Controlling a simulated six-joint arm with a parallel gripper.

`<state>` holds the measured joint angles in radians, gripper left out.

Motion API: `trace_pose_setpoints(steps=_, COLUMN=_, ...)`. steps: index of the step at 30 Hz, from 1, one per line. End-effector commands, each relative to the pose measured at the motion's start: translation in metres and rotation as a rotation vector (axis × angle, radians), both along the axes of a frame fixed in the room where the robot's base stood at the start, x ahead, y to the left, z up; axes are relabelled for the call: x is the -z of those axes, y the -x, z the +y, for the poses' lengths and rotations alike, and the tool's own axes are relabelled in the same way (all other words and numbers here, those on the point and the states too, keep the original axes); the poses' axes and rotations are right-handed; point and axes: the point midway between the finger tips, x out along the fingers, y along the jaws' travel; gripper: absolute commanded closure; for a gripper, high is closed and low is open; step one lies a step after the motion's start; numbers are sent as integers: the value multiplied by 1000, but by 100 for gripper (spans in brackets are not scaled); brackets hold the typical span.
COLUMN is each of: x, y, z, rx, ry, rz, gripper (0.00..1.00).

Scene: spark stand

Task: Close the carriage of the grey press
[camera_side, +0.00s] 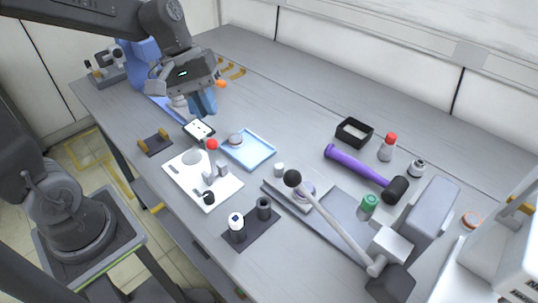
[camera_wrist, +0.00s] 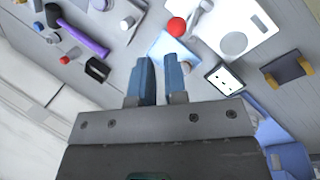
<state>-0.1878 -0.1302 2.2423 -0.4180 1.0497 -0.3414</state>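The grey press (camera_side: 428,212) stands at the right of the bench in the side view, with a long lever ending in a black ball (camera_side: 292,178). A flat grey plate (camera_side: 343,208) extends from it toward the middle of the bench. I cannot tell for sure which part is the carriage. My gripper (camera_side: 203,104) is high at the upper left, well away from the press. Its blue fingers (camera_wrist: 162,80) are apart and empty in the wrist view.
A light-blue tray (camera_side: 249,150) and a white board (camera_side: 203,180) with a red-ball lever lie between my gripper and the press. A purple hammer (camera_side: 355,165), black box (camera_side: 353,132), red-capped bottle (camera_side: 387,150) and green-capped jar (camera_side: 368,205) are near the press.

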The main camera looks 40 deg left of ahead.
Motion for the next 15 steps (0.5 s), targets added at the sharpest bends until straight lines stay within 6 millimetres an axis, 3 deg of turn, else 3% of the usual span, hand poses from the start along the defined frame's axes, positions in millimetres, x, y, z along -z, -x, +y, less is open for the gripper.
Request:
trace_pose_setpoints(steps=4, x=30, y=-40, z=13, rx=-241, ry=175, rz=200, gripper=100)
trace_pose_setpoints(steps=9, x=63, y=-77, z=29, rx=-484, ry=349, rz=393, gripper=100)
trace_pose_setpoints(steps=15, x=89, y=-99, z=43, rx=-641, ry=461, rz=518, gripper=100)
